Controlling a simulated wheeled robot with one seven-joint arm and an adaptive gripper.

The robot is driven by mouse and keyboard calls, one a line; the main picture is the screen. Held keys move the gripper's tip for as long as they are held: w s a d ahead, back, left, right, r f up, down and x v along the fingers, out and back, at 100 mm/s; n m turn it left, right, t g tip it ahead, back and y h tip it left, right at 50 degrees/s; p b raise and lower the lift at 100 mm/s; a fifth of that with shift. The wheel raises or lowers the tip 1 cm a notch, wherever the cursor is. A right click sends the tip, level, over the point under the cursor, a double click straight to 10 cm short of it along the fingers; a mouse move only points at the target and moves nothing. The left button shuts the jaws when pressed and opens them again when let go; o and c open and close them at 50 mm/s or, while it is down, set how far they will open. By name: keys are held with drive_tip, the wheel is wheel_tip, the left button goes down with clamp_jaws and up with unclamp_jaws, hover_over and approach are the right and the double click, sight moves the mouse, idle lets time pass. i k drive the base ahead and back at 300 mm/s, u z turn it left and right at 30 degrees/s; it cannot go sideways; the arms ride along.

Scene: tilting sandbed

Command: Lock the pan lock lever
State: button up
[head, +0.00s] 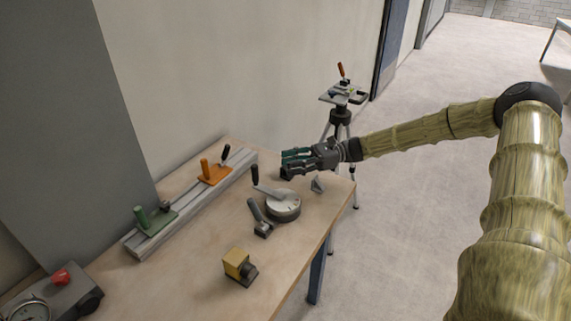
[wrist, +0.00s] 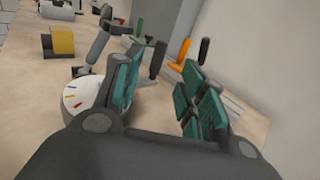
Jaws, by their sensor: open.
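A round grey dial-like base (head: 284,207) stands on the bench, with a grey lever arm and a black handle (head: 255,174) rising at its left. A second dark-handled lever (head: 259,216) on a small block stands just in front of it. Neither is labelled, so I cannot tell which is the pan lock lever. My gripper (head: 284,161) is open and empty, above the bench behind the base. In the wrist view, the gripper's teal-padded fingers (wrist: 155,90) are apart. The base (wrist: 82,95) shows at their left, partly hidden by the left finger.
A grey rail (head: 190,210) carries an orange clamp (head: 214,174) and a green clamp (head: 157,216). A yellow-and-black block (head: 238,265) stands at the front. A tripod (head: 341,116) stands beyond the bench's far edge. The front-right bench surface is clear.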

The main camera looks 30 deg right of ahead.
sight(251, 202)
drive_tip(key=k, duration=1)
